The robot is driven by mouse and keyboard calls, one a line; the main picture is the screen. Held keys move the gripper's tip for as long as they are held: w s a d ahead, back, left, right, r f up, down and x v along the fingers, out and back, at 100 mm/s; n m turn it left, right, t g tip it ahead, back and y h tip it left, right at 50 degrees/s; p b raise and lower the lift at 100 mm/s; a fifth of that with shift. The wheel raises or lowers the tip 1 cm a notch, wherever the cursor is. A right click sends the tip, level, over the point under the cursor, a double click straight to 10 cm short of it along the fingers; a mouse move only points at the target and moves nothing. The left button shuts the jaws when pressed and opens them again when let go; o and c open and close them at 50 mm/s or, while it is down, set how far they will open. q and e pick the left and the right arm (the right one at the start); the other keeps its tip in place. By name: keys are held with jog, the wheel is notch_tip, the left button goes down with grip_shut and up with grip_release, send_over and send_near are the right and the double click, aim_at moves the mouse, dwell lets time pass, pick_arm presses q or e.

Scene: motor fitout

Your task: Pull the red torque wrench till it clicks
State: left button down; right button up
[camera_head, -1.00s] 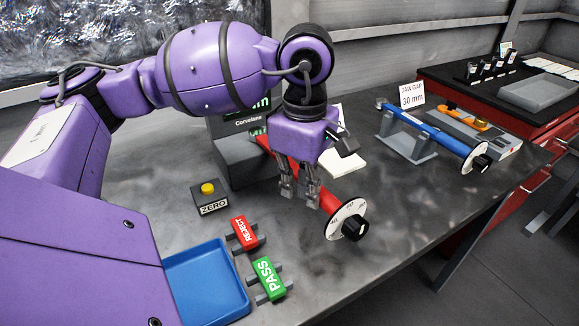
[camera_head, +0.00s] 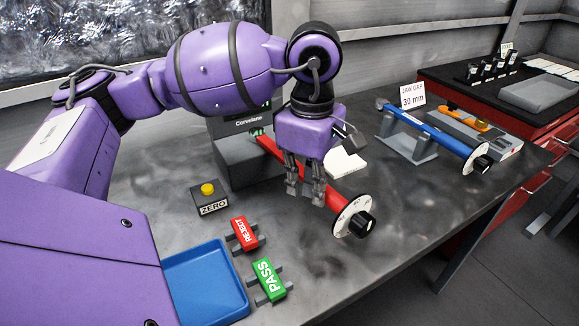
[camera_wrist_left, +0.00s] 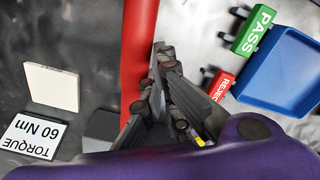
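The red torque wrench (camera_head: 341,201) reaches from the grey tester marked Corvelane (camera_head: 240,161) to a white dial and black knob at its near end. My left gripper (camera_head: 305,195) hangs pointing down beside the wrench's shaft, on its left. In the left wrist view the red shaft (camera_wrist_left: 138,50) runs just left of my left fingers (camera_wrist_left: 160,62), which are brought together with no shaft between them. They look close against its side; exact contact cannot be told. The arm and gripper hide part of the tester and shaft. My right gripper is not in view.
A ZERO button box (camera_head: 209,199), red REJECT (camera_head: 244,233) and green PASS (camera_head: 268,281) blocks and a blue tray (camera_head: 205,285) lie left. A blue wrench (camera_head: 440,137) rests on a stand right. The 60 Nm card (camera_wrist_left: 36,135) lies near the tester.

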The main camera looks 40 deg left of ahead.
pick_arm(q)
jog(key=shift+w+d, duration=0.25)
jog(key=shift+w, duration=0.4)
jog(key=shift+w+d, duration=0.2)
jog(key=shift+w, duration=0.4)
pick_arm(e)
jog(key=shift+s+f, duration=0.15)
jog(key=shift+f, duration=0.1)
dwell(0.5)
pick_arm(q)
jog(key=s+a, duration=0.2)
jog(key=s, duration=0.4)
jog(key=shift+a, duration=0.15)
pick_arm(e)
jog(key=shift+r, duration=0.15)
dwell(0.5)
pick_arm(q)
jog(key=shift+s, duration=0.1)
notch_tip(320, 180, up, 9)
jog(key=p, duration=0.4)
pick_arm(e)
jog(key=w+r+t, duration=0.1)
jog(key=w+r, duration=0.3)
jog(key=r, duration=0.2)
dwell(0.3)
